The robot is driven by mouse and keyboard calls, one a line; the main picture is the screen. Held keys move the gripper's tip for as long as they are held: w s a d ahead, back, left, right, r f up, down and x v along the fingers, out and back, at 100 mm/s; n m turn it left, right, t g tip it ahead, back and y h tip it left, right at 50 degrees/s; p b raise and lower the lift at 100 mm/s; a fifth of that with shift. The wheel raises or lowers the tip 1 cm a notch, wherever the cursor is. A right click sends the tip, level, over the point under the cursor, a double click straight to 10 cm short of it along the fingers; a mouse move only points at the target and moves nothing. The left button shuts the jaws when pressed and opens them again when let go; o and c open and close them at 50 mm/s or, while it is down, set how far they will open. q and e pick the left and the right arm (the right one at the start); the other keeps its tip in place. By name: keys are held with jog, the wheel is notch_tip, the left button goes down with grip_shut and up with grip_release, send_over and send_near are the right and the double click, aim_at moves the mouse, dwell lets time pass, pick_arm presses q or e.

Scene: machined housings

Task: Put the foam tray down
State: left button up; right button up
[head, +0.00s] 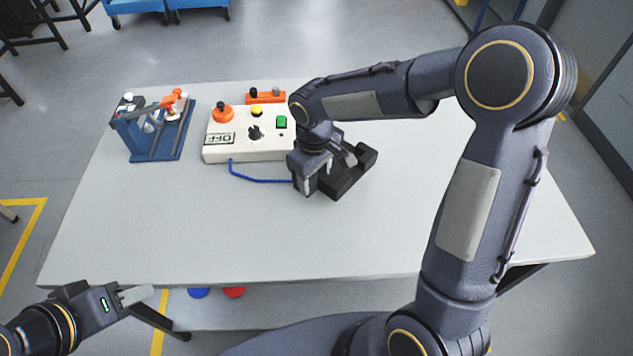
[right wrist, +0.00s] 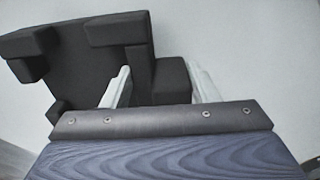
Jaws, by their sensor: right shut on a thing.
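The black foam tray (head: 357,176) is at the middle of the table, below and right of the white control box in the head view. My right gripper (head: 322,176) is shut on the foam tray and partly hides it. In the right wrist view, a dark part of the tray (right wrist: 172,80) sits between the two pale fingers (right wrist: 160,88), and the rest extends up and left. I cannot tell whether the tray touches the table. My left gripper (head: 137,296) is off the table's front left edge, away from the tray; its finger gap is not clear.
A white control box (head: 221,152) with an orange knob and coloured buttons stands behind the tray. A blue cable (head: 258,180) runs from it towards my right gripper. A blue fixture (head: 150,140) stands at the left. The table's (head: 200,235) front and right areas are clear.

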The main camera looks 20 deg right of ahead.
aim_at(317, 190)
jog(key=f, duration=0.3)
jog(key=shift+d+f, duration=0.2)
jog(key=shift+f, duration=0.1)
jog(key=o, duration=1)
